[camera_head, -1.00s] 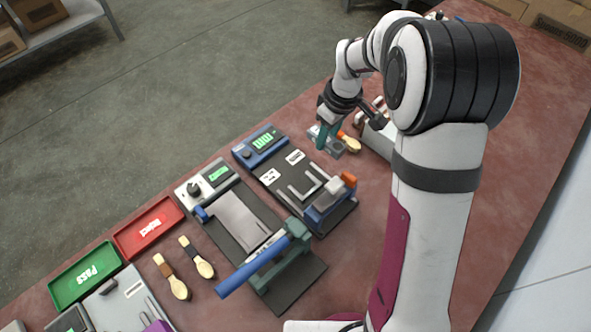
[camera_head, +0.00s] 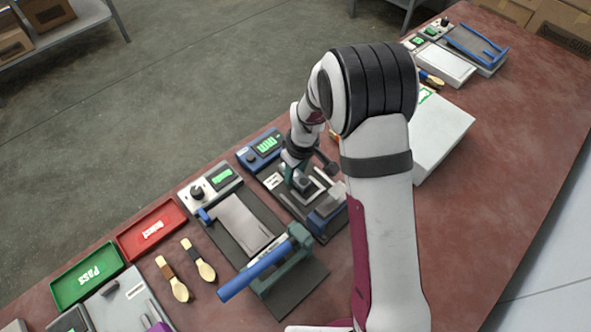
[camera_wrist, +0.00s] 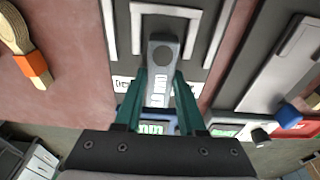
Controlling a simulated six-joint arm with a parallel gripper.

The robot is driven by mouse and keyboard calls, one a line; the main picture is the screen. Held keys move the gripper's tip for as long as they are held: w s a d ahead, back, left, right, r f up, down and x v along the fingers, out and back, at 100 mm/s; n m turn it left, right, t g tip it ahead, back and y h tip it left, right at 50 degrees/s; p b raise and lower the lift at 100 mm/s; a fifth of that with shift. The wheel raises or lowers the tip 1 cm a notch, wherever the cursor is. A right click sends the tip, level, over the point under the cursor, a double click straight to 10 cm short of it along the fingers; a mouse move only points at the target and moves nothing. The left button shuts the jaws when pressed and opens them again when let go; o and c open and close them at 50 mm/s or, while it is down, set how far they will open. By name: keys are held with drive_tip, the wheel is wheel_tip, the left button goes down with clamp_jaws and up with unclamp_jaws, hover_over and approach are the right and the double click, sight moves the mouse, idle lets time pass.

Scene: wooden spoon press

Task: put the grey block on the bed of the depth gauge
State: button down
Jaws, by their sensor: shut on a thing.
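The depth gauge has a blue end with a green display (camera_head: 265,145) and a dark bed (camera_head: 268,170) with a pale U-shaped guide. In the wrist view the guide (camera_wrist: 208,40) opens toward the display (camera_wrist: 150,128). My gripper (camera_wrist: 161,76), with green fingers, is shut on the grey block (camera_wrist: 163,50), which shows a dark round spot on top. The block is over the bed, its far end between the arms of the guide. I cannot tell whether it touches the bed. In the head view my gripper (camera_head: 302,181) mostly hides the block.
A press with a blue lever (camera_head: 255,268) stands beside the gauge. Two spoons (camera_head: 178,286) lie near the red tray (camera_head: 152,232) and green tray (camera_head: 88,273). A spoon with an orange band (camera_wrist: 35,66) lies beside the gauge. A white box (camera_head: 440,130) is behind my arm.

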sight(301, 179)
drive_tip(key=c, duration=0.5)
unclamp_jaws()
wheel_tip(301, 179, up, 12)
drive_tip(key=s+d, duration=0.1)
drive_tip(key=s+d+r+m, duration=0.2)
drive_tip(key=s+m, duration=0.3)
drive_tip(key=s, duration=0.4)
drive_tip(key=s+d+r+m+g, duration=0.1)
drive_tip(key=s+d+r+m, duration=0.2)
drive_tip(key=s, duration=0.6)
drive_tip(key=s+d+r+m, duration=0.2)
drive_tip(key=s+m, duration=0.4)
drive_tip(key=s, duration=0.3)
drive_tip(key=shift+d+r+m+y, duration=0.25)
drive_tip(key=shift+m+y, duration=0.05)
